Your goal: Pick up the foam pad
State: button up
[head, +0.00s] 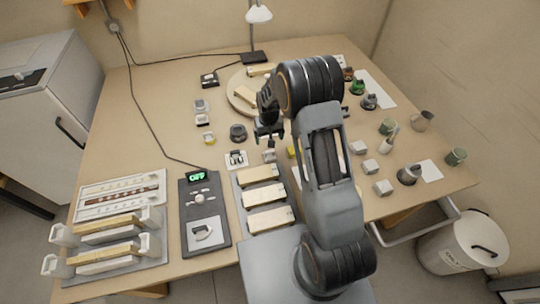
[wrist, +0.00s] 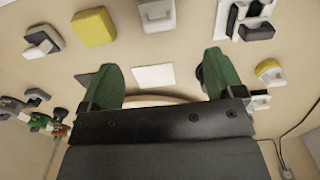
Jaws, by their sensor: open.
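A yellow block with rounded edges (wrist: 93,27), which looks like foam, lies on the bench at the upper left of the wrist view. In the head view only a bit of yellow (head: 291,150) shows beside my arm. A thin flat white piece (wrist: 153,76) lies between my fingers in the wrist view; I cannot tell its material. My gripper (wrist: 163,85) has green fingers set wide apart, with nothing held between them. In the head view my gripper (head: 268,131) hangs over the middle of the bench, partly hidden by my arm.
A white block (wrist: 157,15) and a black-and-white fitting (wrist: 245,18) lie near the yellow block. A dark round knob (head: 238,132) stands left of my gripper. A round wooden board (head: 240,106) lies behind.

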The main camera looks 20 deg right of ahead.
aim_at(270, 151)
notch_tip(270, 151, down, 12)
jog(key=p, duration=0.2)
jog(key=shift+d+p, duration=0.15)
jog(key=shift+p, duration=0.15)
jog(key=shift+c, duration=0.2)
jog(key=c, duration=1)
jog(key=shift+o, duration=0.2)
jog(key=shift+r, duration=0.1)
jog(key=shift+r+b, duration=0.35)
jog(key=shift+r, duration=0.1)
jog(key=s+a+r+b, duration=0.4)
jog(key=s+a+r, duration=0.4)
jog(key=a+r, duration=0.3)
jog(key=shift+s+r, duration=0.3)
jog(key=shift+r, duration=0.15)
